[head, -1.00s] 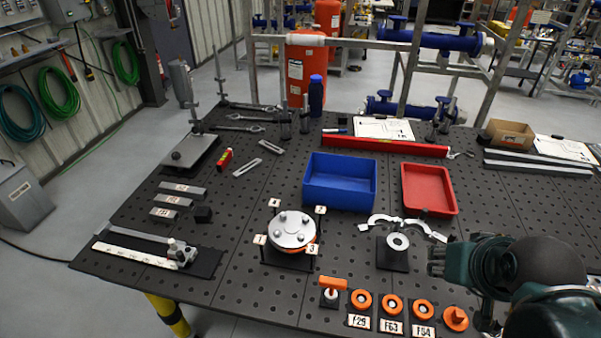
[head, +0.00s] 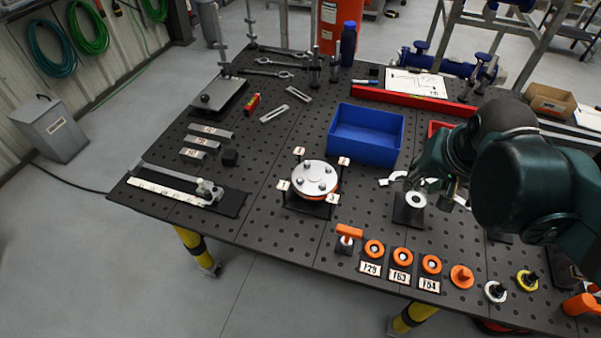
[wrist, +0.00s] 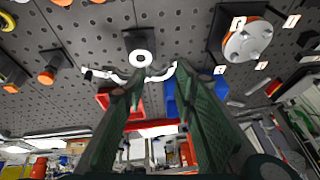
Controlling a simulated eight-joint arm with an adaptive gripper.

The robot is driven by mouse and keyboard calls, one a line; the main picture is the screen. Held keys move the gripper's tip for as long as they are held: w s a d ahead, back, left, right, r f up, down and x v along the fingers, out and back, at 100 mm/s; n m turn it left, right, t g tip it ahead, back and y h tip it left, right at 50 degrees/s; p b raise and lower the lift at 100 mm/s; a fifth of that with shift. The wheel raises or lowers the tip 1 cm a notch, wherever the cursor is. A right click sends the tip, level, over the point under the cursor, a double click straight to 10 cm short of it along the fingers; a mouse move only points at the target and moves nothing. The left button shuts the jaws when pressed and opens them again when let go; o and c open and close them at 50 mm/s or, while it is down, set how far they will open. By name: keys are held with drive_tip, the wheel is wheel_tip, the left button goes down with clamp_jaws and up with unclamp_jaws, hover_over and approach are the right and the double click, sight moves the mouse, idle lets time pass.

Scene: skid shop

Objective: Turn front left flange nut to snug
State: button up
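The round silver flange (head: 315,178) with several studs and nuts on top stands on a dark base, with small numbered tags around it. An orange layer shows under its plate. The front left nut (head: 303,184) is small here, and how tight it is cannot be told. The flange also shows at the upper right of the wrist view (wrist: 246,45). My gripper (wrist: 158,72) is open and empty, its two fingers spread apart. In the head view it is largely hidden behind my arm, right of the flange, near the silver clamp and white ring (head: 415,199), and apart from the flange.
A blue bin (head: 365,135) stands behind and right of the flange. A red tray (wrist: 136,110) is partly hidden by my arm in the head view. Orange parts (head: 402,256) with tags line the front edge. A measuring fixture (head: 180,190) lies left. Bare table surrounds the flange.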

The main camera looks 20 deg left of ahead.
drive_tip(key=w+a+f+m+g+p, duration=0.1)
drive_tip(key=w+a+g+p, duration=0.35)
drive_tip(key=a, duration=1.05)
drive_tip(key=m+p, duration=0.1)
drive_tip(key=p, duration=0.1)
approach(301, 179)
drive_tip(key=shift+w+a+f+h, duration=0.1)
drive_tip(key=shift+w+a+h, duration=0.1)
drive_tip(key=shift+w+h, duration=0.15)
drive_tip(key=shift+s+a+f+m, duration=0.15)
drive_tip(key=shift+a+f+m, duration=0.1)
drive_tip(key=shift+a+m, duration=0.1)
drive_tip(key=shift+f, duration=0.1)
drive_tip(key=shift+f+p, duration=0.3)
drive_tip(key=shift+f, duration=3.5)
drive_tip(key=shift+c, duration=0.7)
